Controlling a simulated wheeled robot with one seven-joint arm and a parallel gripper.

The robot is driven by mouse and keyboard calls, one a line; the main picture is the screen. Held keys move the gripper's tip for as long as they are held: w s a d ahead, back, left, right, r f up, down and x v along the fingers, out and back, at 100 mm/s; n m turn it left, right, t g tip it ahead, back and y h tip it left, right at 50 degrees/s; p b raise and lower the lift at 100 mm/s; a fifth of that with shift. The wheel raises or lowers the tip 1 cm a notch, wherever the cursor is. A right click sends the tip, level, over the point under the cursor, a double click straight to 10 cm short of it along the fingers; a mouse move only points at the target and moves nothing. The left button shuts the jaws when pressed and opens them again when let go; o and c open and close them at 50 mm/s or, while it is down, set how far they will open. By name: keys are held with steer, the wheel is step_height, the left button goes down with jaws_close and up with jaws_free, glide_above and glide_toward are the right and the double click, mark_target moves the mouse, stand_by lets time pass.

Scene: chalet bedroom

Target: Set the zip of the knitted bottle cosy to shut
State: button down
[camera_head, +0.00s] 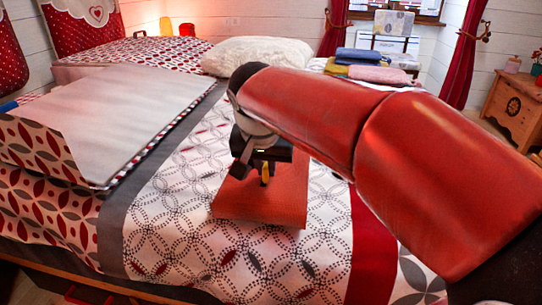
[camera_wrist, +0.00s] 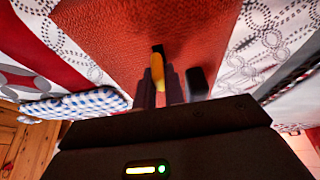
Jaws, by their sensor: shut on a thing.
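The knitted bottle cosy is the flat orange-red piece (camera_head: 285,200) lying on the bed; its ribbed surface fills the upper middle of the wrist view (camera_wrist: 120,35). A small yellow tab with a dark tip, which looks like the zip pull (camera_head: 265,176), stands at my gripper's fingertips. In the wrist view the yellow pull (camera_wrist: 157,72) sits between the two dark fingers. My gripper (camera_head: 262,163) is shut on it, above the cosy. The zip's track and how far it is closed cannot be made out; my gripper and arm hide part of the cosy.
The patterned bedspread (camera_head: 180,240) around the cosy is clear in front. A folded-back grey-white cover (camera_head: 100,110) lies to the left. A white pillow (camera_head: 255,55) and folded towels (camera_head: 370,65) lie behind. A blue checked cloth (camera_wrist: 75,105) shows at left in the wrist view.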

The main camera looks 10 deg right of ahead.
steer(key=shift+s+a, duration=0.15)
steer(key=shift+s, duration=0.35)
steer(key=c, duration=1.7)
jaws_free()
steer(key=shift+c, duration=0.2)
steer(key=p+v, duration=0.1)
steer(key=v, duration=0.7)
